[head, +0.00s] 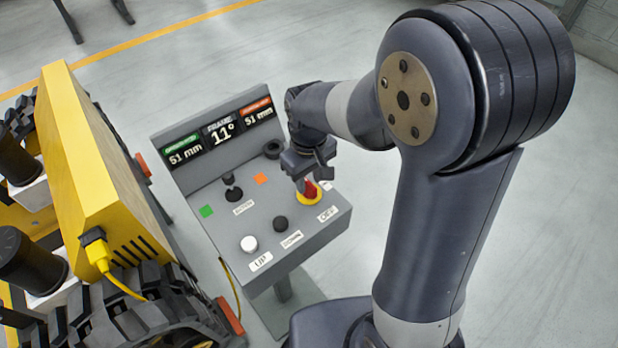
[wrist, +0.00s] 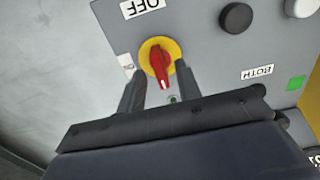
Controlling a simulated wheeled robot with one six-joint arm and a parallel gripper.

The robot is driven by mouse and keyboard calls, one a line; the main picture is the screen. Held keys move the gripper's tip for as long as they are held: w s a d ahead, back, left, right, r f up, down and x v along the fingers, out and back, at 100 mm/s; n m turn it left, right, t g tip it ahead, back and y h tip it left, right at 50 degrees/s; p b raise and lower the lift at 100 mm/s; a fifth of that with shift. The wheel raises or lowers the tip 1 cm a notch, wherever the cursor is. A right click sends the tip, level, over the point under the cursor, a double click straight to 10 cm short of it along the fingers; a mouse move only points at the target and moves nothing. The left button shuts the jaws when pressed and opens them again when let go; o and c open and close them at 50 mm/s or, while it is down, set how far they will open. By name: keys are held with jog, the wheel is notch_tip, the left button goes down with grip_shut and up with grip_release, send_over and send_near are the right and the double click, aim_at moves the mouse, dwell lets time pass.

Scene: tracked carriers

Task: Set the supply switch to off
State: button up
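The supply switch (head: 309,190) is a red rotary handle on a yellow disc, at the right of the grey sloped panel. It also shows in the wrist view (wrist: 160,62), where the handle's white-marked end points down, away from the OFF label (wrist: 142,8). The OFF label (head: 327,214) is in front of the switch in the head view; another small label, too small to read, is beside it. My gripper (head: 311,176) is over the switch. In the wrist view its two fingers (wrist: 160,75) are apart, one on each side of the handle, with gaps visible.
The panel (head: 215,240) also carries a white UP button (head: 249,244), a black DOWN button (head: 281,224) and a black selector (head: 232,192). Displays (head: 221,130) stand at its back. A yellow tracked carrier (head: 95,170) with a cable is close on the left.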

aim_at(309, 183)
notch_tip(309, 183, up, 10)
dwell(0.4)
notch_tip(309, 183, down, 10)
jog(key=shift+f, duration=0.35)
jog(key=shift+m, duration=0.7)
